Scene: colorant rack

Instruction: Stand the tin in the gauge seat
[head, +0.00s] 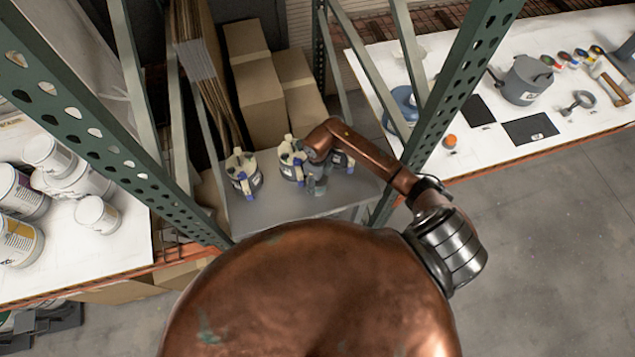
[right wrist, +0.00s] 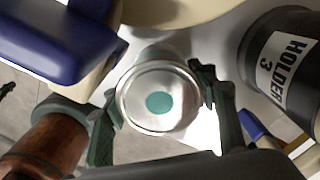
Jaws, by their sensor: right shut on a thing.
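The tin (right wrist: 158,101) shows from above in the right wrist view as a round metal lid with a teal dot. It sits between the two dark green fingers of my right gripper (right wrist: 160,96), which is shut on it. In the head view my right gripper (head: 318,184) is over the grey shelf among the dark holders; the tin is too hidden there to make out. I cannot pick out the gauge seat with certainty in either view. My left gripper is not in view.
A dark holder labelled "HOLDER 3" (right wrist: 284,65) stands close right of the tin. A blue and cream part (right wrist: 68,40) is close at upper left. In the head view another holder (head: 243,174) stands left, and a green rack upright (head: 450,85) rises right of my arm.

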